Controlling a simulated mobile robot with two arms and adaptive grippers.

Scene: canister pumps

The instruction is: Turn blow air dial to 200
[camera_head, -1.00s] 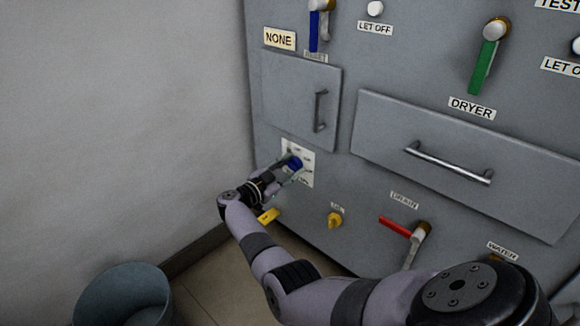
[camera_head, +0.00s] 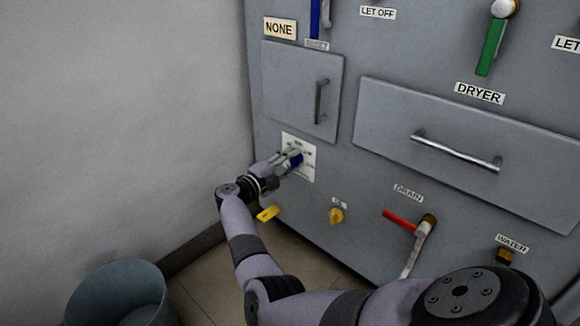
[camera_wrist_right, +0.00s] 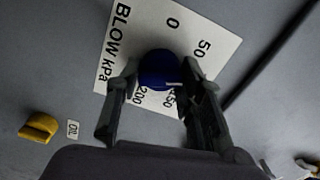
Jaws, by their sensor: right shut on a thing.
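The blue blow air dial (camera_head: 296,160) sits on a white plate (camera_head: 306,172) low on the grey machine front. In the right wrist view the dial (camera_wrist_right: 158,70) is a round blue knob between my fingers. The plate (camera_wrist_right: 112,48) reads BLOW kPa, with 0, 50, 150 and 200 legible. A white mark on the knob points right, toward the right finger, between the 50 and 150 labels. That finger hides part of the scale. My right gripper (camera_head: 289,158) is shut on the dial. My left gripper is not in view.
A yellow handle (camera_head: 267,213) and a yellow knob (camera_head: 336,216) are below the dial. A red drain lever (camera_head: 400,221) is to the right. A drawer handle (camera_head: 456,150) sticks out above it. A grey bin (camera_head: 118,290) stands on the floor at left.

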